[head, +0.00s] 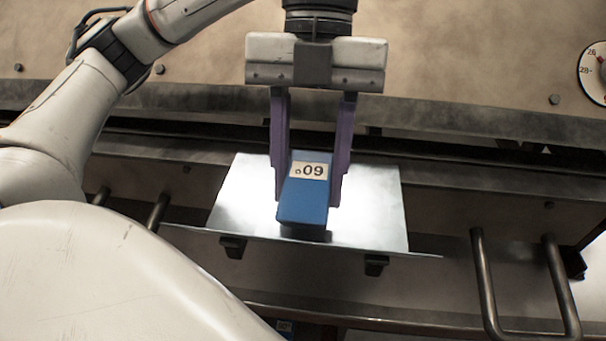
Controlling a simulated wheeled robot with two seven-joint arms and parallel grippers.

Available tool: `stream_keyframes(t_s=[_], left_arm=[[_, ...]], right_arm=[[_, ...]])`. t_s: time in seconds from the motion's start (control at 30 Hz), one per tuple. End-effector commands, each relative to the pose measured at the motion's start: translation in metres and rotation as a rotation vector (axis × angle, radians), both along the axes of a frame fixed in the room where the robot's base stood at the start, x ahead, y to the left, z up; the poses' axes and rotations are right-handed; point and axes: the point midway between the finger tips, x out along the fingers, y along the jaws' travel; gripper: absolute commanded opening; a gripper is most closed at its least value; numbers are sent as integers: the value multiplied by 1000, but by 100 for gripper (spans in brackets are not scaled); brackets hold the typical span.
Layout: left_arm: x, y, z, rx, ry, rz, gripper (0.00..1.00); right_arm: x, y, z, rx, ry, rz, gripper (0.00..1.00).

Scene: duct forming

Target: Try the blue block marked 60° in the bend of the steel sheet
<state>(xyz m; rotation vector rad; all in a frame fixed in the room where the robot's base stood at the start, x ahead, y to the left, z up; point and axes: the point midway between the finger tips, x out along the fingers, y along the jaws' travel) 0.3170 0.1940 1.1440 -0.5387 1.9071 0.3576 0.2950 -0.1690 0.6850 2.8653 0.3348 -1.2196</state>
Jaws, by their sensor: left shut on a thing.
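The blue block (303,205) carries a white label reading 60°, which appears upside down. My left gripper (311,190), with purple fingers, is shut on the block, one finger on each side. The steel sheet (375,205) lies behind and below the block, shiny and pale, with its near edge sticking out toward me. The block is over the sheet's middle. I cannot tell whether it touches the sheet, and the bend is not clearly visible. My right gripper is not in view.
Dark supports (233,247) show under the sheet's near edge. A bent metal handle (485,285) stands out at the lower right, and another bar (157,212) at the left. A round dial (594,73) is at the upper right. Dark machine beams run behind the sheet.

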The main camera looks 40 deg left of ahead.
Motion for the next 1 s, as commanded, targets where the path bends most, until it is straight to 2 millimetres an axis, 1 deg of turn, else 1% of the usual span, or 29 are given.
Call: stream_keyframes(t_s=[0.03,0.33,0.73,0.87,0.9,1.0], left_arm=[[2,1,5,-1,-1,-1,7],[11,6,26,-3,-3,2,7],[14,8,39,-2,-1,0,7],[14,8,53,-2,-5,1,7],[14,8,59,-2,-6,2,7],[14,8,67,-1,-4,-1,7]], right_arm=[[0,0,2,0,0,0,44],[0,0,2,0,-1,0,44],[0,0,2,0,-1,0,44],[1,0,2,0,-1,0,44],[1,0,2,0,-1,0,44],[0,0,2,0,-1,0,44]])
